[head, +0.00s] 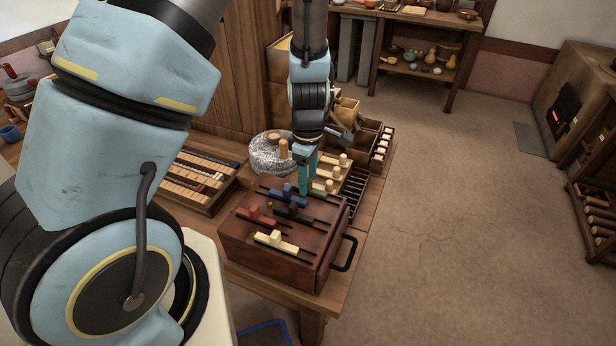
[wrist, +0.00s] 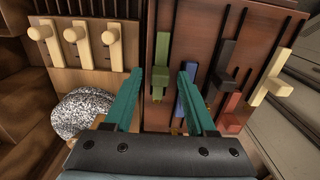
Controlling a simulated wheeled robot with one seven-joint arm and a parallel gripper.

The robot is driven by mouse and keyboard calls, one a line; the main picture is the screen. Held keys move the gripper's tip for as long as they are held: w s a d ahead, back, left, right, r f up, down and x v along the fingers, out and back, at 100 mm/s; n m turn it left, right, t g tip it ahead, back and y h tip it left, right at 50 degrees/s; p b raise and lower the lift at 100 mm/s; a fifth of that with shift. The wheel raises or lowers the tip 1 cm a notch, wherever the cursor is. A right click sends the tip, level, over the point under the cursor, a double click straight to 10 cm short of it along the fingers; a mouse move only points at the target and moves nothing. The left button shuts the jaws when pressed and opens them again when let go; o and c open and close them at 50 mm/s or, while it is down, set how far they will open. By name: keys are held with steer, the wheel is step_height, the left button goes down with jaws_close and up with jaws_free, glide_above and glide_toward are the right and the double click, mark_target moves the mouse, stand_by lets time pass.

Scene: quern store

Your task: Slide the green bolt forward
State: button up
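The green bolt (wrist: 160,76) sits in a slot of the dark red-brown box (head: 313,268). In the head view the green bolt (head: 318,189) is at the far edge of the box, partly hidden by my gripper (head: 309,178). My gripper (wrist: 159,73) has teal fingers. They are open, one on each side of the green bolt's raised knob in the wrist view, with a gap on both sides. I cannot tell how deep the tips reach beside it. The blue bolt (wrist: 182,98) is close by the right finger in the wrist view, partly hidden.
Black (head: 293,212), red (head: 256,216) and cream (head: 276,242) bolts lie in neighbouring slots. A speckled grey stone (head: 268,153) stands behind the box. A rack with pale pegs (wrist: 75,38) is beside it. A black handle (head: 346,254) juts from the box's right side.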

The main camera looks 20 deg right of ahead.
jaws_close()
stand_by(1.2)
